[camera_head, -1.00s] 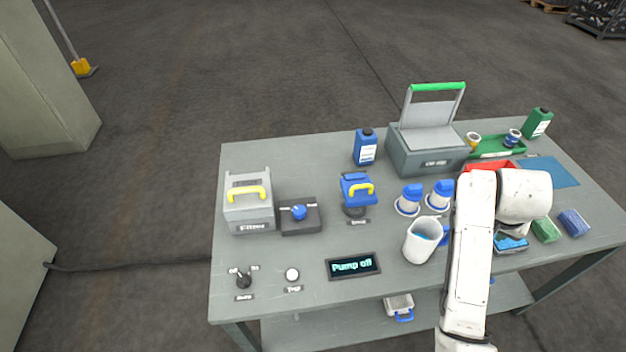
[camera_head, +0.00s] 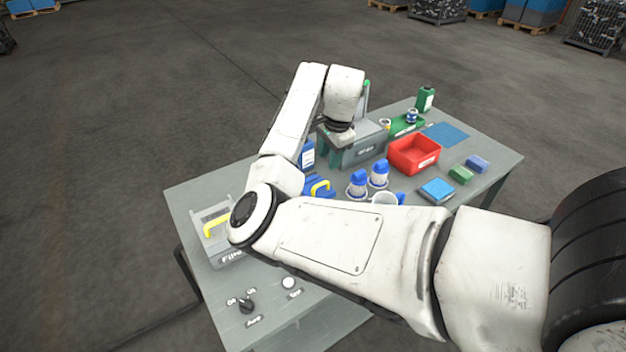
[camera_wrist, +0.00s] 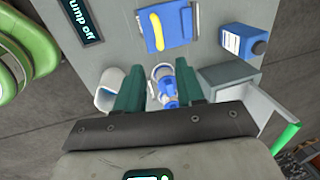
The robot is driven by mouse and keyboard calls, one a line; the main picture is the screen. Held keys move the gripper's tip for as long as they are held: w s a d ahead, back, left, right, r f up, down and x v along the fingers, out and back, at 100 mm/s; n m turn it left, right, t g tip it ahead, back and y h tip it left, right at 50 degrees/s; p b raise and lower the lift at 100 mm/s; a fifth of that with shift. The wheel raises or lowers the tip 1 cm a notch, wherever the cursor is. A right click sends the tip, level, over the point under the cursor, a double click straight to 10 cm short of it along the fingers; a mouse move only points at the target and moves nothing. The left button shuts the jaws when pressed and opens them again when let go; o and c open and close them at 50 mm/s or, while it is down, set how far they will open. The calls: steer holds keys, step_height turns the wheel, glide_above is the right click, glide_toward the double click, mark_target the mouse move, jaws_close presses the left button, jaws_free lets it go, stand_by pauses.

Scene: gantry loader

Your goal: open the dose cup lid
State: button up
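A small blue lid with a yellow handle, probably the dose cup lid (camera_head: 311,183), shows partly behind my arm in the head view; its label is hidden. It shows at the top of the wrist view (camera_wrist: 176,30), beyond my fingertips and apart from them. I cannot tell whether it is fully shut. My gripper (camera_wrist: 159,66) is open, with its two green fingers apart and nothing held. A blue-and-white capped cup (camera_wrist: 168,92) appears in the gap between the fingers, below them. In the head view, my gripper (camera_head: 328,152) is above the table, in front of the grey box.
The grey box (camera_head: 362,153) has its green-handled lid raised. A blue bottle (camera_wrist: 240,42) stands near it. Two blue-capped cups (camera_head: 357,185) and a white beaker (camera_wrist: 109,88) are close by. A red bin (camera_head: 414,155) is to the right. The filter box (camera_head: 215,240) is left.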

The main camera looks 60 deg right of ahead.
mark_target(324, 182)
steer(key=f, duration=0.3)
steer(key=w+f, duration=0.1)
steer(key=f, duration=0.2)
steer(key=d+f+p, duration=0.1)
steer(key=f, duration=0.2)
steer(key=shift+w+f, duration=0.3)
steer(key=shift+f, duration=0.05)
jaws_close()
